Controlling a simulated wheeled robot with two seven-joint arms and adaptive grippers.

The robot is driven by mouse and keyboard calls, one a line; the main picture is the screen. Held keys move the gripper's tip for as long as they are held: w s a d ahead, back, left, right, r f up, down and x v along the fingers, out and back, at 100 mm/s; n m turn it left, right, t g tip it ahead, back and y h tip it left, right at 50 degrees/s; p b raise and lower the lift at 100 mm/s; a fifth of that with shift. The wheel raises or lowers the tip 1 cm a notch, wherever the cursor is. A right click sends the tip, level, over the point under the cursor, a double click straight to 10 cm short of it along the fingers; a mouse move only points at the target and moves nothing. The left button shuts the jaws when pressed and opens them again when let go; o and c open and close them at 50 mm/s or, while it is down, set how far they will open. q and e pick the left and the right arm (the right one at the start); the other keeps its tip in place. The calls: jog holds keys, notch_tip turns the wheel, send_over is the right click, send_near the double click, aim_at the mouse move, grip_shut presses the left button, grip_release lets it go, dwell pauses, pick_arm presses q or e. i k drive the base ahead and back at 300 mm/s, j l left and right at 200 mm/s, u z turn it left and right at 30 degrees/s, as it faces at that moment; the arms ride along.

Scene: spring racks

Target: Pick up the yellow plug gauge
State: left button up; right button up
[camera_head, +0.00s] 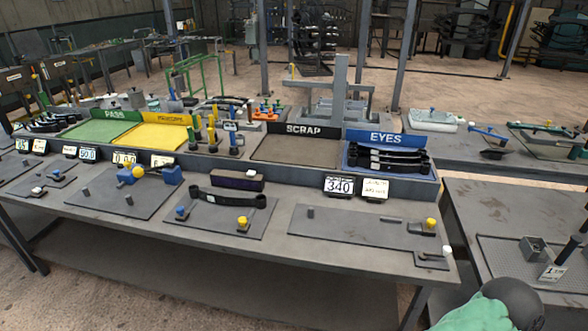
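Several small upright gauge-like pieces stand in a group behind the middle of the bench. Which of these is the yellow plug gauge I cannot tell for sure at this size. Other yellow parts are a ball (138,172) by a blue block, a cap (242,223) on the middle plate and a cap (431,223) on the right plate. Neither of my grippers is in view.
Green PASS (85,130), yellow (160,137), SCRAP (290,150) and EYES (386,176) trays line the bench back. The EYES tray holds dark springs. Number cards stand before them. A pale green shape with a dark round top (515,300) is at lower right.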

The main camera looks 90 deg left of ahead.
aim_at(212, 145)
jog(key=k+j+u, duration=0.2)
jog(key=u, duration=0.15)
jog(key=k+j+u, duration=0.15)
jog(key=j+u, duration=0.2)
jog(key=k+j+u, duration=0.15)
jog(key=j+u, duration=0.55)
jog(key=k+j, duration=0.1)
jog(key=j, duration=0.4)
jog(key=k+j, duration=0.1)
jog(key=j, duration=0.4)
jog(key=k+j+u, duration=0.1)
jog(key=j, duration=0.4)
